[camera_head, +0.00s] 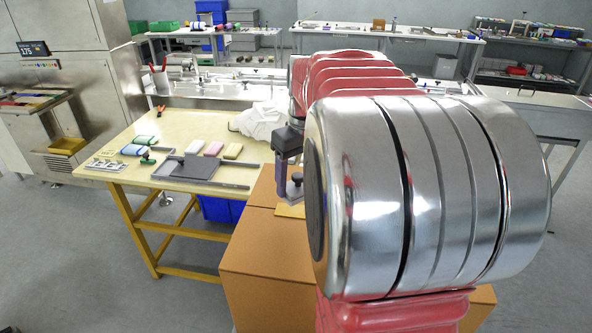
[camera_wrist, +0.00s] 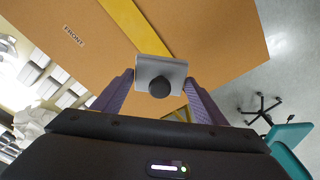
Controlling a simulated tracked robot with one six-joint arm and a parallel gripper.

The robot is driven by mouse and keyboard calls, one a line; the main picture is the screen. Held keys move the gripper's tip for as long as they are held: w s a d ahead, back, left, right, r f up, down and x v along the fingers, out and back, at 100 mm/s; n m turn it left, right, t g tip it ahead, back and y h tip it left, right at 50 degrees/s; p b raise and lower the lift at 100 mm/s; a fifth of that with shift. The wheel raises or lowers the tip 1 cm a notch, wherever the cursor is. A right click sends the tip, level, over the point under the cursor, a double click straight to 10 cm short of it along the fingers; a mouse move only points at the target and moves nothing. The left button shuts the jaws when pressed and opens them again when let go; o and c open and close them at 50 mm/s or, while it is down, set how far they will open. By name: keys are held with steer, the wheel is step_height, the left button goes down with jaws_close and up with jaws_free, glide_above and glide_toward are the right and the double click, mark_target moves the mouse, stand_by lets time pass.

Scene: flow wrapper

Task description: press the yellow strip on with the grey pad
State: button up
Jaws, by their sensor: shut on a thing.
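My gripper (camera_wrist: 160,82) is shut on the grey pad (camera_wrist: 174,65), with a purple finger at each side of it. The pad has a round black knob facing the wrist camera. The yellow strip (camera_wrist: 128,22) lies across the brown box top (camera_wrist: 205,30), runs behind the pad and is partly hidden by it. In the head view my gripper (camera_head: 289,172) is upright over the box (camera_head: 265,268), with the pad (camera_head: 295,192) low at its tips. The near part of the strip (camera_head: 289,211) shows just below the pad. I cannot tell whether pad and strip touch.
A yellow-legged table (camera_head: 190,120) stands left of the box, with a dark tray (camera_head: 195,167), coloured blocks and a crumpled white cloth (camera_head: 262,118). My arm hides much of the box's right side. In the wrist view a black chair base (camera_wrist: 262,107) and teal seat (camera_wrist: 290,145) are at right.

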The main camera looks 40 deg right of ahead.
steer(key=shift+r, duration=1.15)
steer(key=shift+s, duration=0.1)
stand_by(0.4)
